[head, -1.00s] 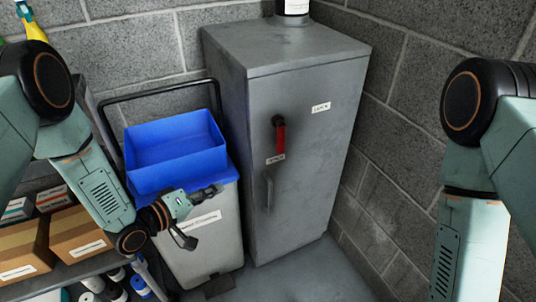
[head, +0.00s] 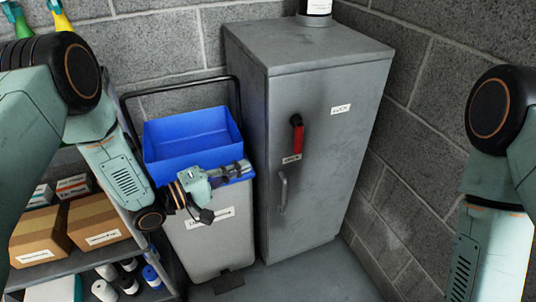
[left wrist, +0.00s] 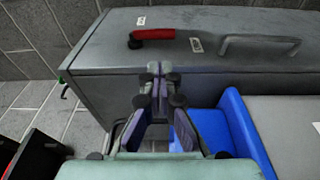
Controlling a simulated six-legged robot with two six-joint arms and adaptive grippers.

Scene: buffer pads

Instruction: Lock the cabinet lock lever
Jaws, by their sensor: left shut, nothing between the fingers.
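The grey cabinet (head: 325,190) stands in the corner. Its red lock lever (head: 297,138) hangs down from a black pivot on the front, pointing at the lower label (head: 291,159). The LOCK label (head: 341,109) is to the upper right of the pivot. In the left wrist view the red lever (left wrist: 155,37) lies sideways across the cabinet front. My left gripper (head: 246,167) is in front of the blue bin, left of the lever and apart from it. In the left wrist view its fingers (left wrist: 153,72) are together and empty. My right gripper is out of view; only my right arm shows.
A blue bin (head: 192,120) sits on a grey waste container (head: 225,228) left of the cabinet. A metal door handle (head: 283,191) is below the lever. Shelves with cardboard boxes (head: 98,222) and bottles stand at left. A block wall closes the right side.

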